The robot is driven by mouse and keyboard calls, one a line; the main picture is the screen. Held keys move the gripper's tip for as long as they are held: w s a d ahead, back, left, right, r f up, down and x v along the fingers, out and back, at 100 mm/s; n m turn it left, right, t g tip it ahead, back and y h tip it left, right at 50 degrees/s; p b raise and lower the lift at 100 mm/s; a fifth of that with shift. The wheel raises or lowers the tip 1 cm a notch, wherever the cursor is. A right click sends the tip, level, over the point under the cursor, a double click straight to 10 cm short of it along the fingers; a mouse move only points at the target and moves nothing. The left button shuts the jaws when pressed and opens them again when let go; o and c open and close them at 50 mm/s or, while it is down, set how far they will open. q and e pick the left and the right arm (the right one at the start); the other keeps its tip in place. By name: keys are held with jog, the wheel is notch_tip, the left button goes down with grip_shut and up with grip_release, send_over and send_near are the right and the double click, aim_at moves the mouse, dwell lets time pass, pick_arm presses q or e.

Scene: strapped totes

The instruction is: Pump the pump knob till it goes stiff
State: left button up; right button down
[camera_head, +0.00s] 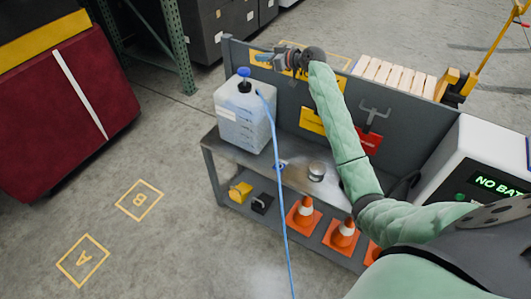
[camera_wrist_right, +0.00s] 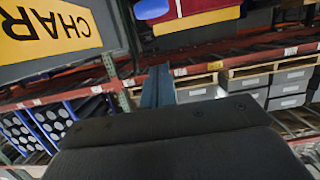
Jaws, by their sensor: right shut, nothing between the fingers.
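The blue pump knob (camera_head: 244,72) stands on top of a translucent white jug (camera_head: 243,112) on the grey bench. A blue hose (camera_head: 274,135) runs from the jug down past the bench front. My right gripper (camera_head: 259,57) is shut and empty. It points left, just right of the knob and a little above it in the picture; I see no contact. In the right wrist view the shut fingers (camera_wrist_right: 158,86) show beyond the dark gripper body. A blue rounded piece at the top edge (camera_wrist_right: 152,8) may be the knob. My left gripper is not in view.
The bench's grey back panel (camera_head: 290,95) stands close to my right gripper. A white machine (camera_head: 480,160) stands right. A dark red strapped tote (camera_head: 65,110) is left; the floor between is clear.

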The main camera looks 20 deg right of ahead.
jog(key=s+a+f+g+h, duration=0.2)
jog(key=s+a+f, duration=0.2)
jog(key=s+f, duration=0.6)
jog(key=s+a+f+m+g+h+b, duration=0.1)
jog(key=s+a+f, duration=0.3)
jog(key=s+f, duration=0.7)
jog(key=s+g, duration=0.1)
jog(key=s, duration=0.1)
jog(key=shift+s+a+h, duration=0.25)
jog(key=shift+s+h, duration=0.05)
jog(key=shift+h, duration=0.1)
dwell(0.5)
